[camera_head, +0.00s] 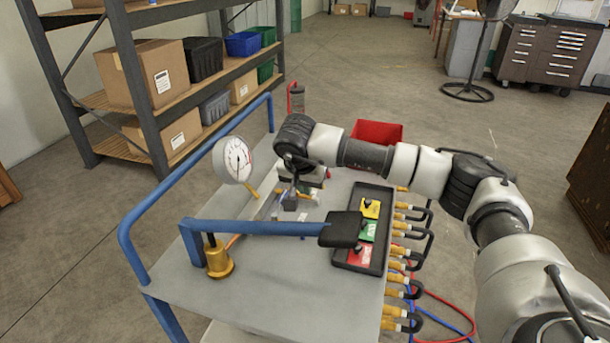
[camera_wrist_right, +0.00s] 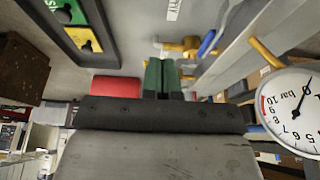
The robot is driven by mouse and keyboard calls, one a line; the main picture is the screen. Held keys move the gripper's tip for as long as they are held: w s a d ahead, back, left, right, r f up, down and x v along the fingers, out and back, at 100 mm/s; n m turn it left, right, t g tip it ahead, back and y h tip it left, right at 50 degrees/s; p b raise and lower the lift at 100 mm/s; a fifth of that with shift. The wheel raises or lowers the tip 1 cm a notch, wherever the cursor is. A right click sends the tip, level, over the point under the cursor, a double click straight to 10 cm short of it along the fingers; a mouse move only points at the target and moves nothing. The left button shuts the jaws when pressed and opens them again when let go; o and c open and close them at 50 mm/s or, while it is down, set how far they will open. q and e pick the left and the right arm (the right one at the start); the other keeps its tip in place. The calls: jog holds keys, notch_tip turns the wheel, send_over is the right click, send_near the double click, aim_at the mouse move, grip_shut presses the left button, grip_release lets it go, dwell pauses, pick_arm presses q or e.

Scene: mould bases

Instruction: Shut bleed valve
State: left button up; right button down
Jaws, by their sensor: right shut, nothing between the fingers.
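A small brass valve (camera_wrist_right: 180,46) with a short blue lever (camera_wrist_right: 207,43) sits on the cart top in the right wrist view; I take it for the bleed valve. In the head view I cannot make it out clearly beside my arm. My right gripper (camera_wrist_right: 160,64) has its green-tipped fingers together with nothing between them. They appear close to the brass fitting, but I cannot tell whether they touch it. In the head view the right gripper (camera_head: 290,200) points down over the cart's middle. My left gripper is not in view.
The cart (camera_head: 215,315) has blue rails. A pressure gauge (camera_head: 233,159) stands left of the right gripper. A blue pump lever with a black grip (camera_head: 341,229) crosses in front. A black tray (camera_head: 350,263) with coloured tags and several brass hose fittings lie right. A red bin (camera_head: 377,131) is behind.

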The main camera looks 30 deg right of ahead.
jog(key=x, duration=0.4)
jog(key=shift+w+d+f+p, duration=0.15)
jog(key=shift+w+d+p, duration=0.1)
jog(key=shift+w+d, duration=0.35)
jog(key=shift+w+d+f+p, duration=0.25)
jog(key=shift+w+d, duration=0.2)
jog(key=shift+d, duration=0.15)
jog(key=shift+w+d, duration=0.3)
jog(key=shift+d, duration=0.1)
